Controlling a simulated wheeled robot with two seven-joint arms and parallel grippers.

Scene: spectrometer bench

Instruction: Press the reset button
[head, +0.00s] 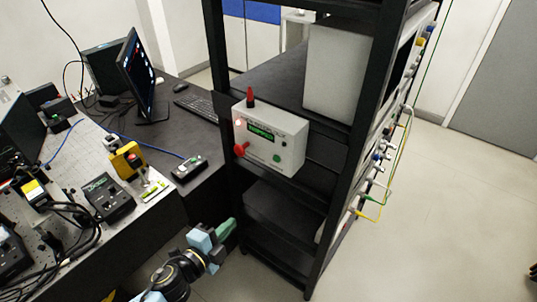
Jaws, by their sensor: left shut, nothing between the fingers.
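A light grey control box (270,137) is mounted on the front of the black rack. It has a green lit display (261,132), a red beacon (250,97) on top, a red knob (241,149) at its lower left and a green button (277,158) at its lower right. I cannot read which control is labelled reset. My left gripper (227,229) is shut and empty, below and left of the box and apart from it. My right gripper cannot be made out.
The rack (355,130) has upright posts and dark shelves below the box. A bench (160,218) at the left holds instruments, cables and a small switch box (188,168). A monitor (140,75) stands behind. Open floor (440,210) lies to the right.

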